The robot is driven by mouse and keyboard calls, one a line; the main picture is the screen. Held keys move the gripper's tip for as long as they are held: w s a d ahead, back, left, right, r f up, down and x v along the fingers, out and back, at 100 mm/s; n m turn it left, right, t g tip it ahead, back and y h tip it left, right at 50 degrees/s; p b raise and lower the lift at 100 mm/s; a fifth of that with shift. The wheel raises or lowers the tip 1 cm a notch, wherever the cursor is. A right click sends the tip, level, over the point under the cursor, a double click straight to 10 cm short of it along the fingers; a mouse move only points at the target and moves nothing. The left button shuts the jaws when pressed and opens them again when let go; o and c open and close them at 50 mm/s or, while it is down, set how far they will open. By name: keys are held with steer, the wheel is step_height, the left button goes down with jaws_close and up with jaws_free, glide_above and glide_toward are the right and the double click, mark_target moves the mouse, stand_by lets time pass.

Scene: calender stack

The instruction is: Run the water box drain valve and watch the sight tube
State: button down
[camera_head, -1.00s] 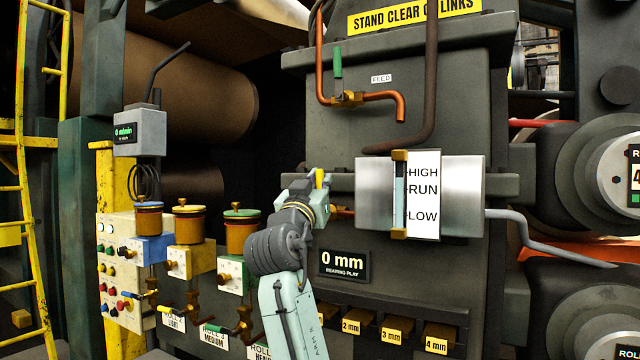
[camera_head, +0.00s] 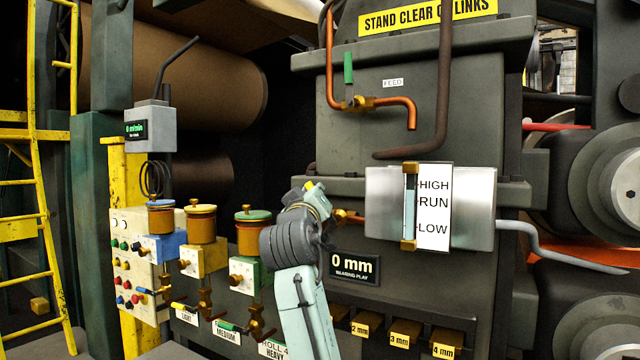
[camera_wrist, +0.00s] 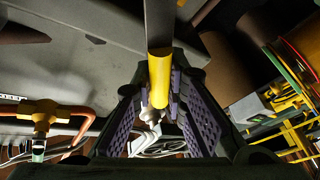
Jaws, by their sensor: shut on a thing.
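The water box (camera_head: 460,105) is a large dark grey housing. Its sight tube (camera_head: 410,208) stands upright on a steel panel, beside a white scale marked HIGH, RUN and LOW. Pale blue shows in the tube; its top appears between HIGH and RUN, but is hard to read exactly. My gripper (camera_head: 314,192) is left of the panel, shut on the yellow drain valve handle (camera_wrist: 158,80). In the wrist view the handle's yellow sleeve lies between the purple-padded fingers. The brass drain valve body (camera_head: 345,216) is partly hidden by my gripper.
The green-handled feed valve (camera_head: 349,80) and copper pipe (camera_head: 398,101) are above. Dosing pots (camera_head: 201,224) and a button panel (camera_head: 127,268) stand left. A bearing play display (camera_head: 354,267) reads 0 mm. A bent grey pipe (camera_head: 560,255) runs right.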

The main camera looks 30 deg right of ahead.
steer(key=shift+w+a+f+n+y+p, duration=0.15)
steer(key=shift+w+f+n+y+p, duration=0.15)
steer(key=shift+n, duration=0.35)
steer(key=shift+w+a+f+n+y+p, duration=0.15)
steer(key=shift+n+y+p, duration=0.1)
steer(key=shift+n, duration=0.4)
steer(key=c, duration=1.6)
jaws_free()
steer(key=shift+s, duration=0.1)
steer(key=v, duration=1.2)
steer(key=shift+r, duration=0.1)
stand_by(3.3)
